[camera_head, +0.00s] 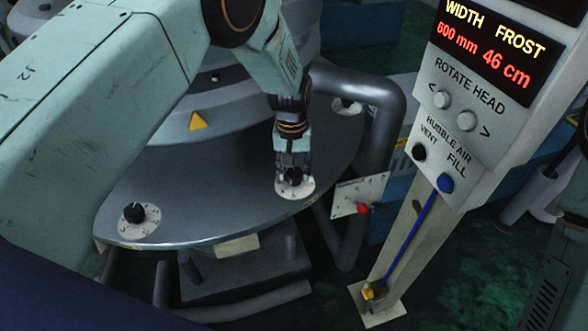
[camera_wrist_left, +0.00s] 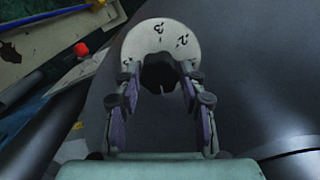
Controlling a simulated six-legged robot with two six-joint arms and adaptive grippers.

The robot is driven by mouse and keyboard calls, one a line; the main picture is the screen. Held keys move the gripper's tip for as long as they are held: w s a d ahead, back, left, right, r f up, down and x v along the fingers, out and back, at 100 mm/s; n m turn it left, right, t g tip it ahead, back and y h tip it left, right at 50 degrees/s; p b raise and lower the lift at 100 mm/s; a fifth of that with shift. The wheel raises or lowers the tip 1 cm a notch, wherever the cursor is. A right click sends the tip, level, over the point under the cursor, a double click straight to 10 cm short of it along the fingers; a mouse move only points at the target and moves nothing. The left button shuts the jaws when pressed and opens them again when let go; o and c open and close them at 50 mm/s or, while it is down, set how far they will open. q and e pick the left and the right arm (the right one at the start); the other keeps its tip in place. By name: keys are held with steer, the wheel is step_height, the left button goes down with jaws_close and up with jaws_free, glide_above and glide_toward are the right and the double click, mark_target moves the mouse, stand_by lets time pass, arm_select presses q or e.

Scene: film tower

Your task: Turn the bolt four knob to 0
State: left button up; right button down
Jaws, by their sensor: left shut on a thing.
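A black knob (camera_head: 295,177) on a round pale dial plate (camera_head: 306,188) sits near the front right rim of the grey round table of the tower. My left gripper (camera_head: 293,172) reaches down from above and is shut on this knob. In the left wrist view the knob (camera_wrist_left: 160,74) stands between the two fingers of the gripper (camera_wrist_left: 160,82). The dial plate (camera_wrist_left: 150,40) shows some numerals, among them what looks like a 3 and a 2; other marks are hidden by the fingers. No bolt label is readable. My right gripper is not seen.
Another black knob (camera_head: 134,213) is at the left rim, and one more (camera_head: 346,104) at the back right. A control post (camera_head: 480,100) with a display and buttons stands right. A thick grey pipe (camera_head: 385,130) and a red-knobbed plate (camera_head: 347,205) are close beside the table.

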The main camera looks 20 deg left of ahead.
mark_target(293, 173)
arm_select(q)
steer(key=n, duration=0.6)
steer(key=shift+n, duration=0.4)
stand_by(0.4)
steer(key=o, duration=1.2)
steer(key=shift+c, duration=0.2)
steer(key=shift+r, duration=0.1)
step_height(293, 173, up, 12)
steer(key=shift+s, duration=0.15)
steer(key=shift+a, duration=0.1)
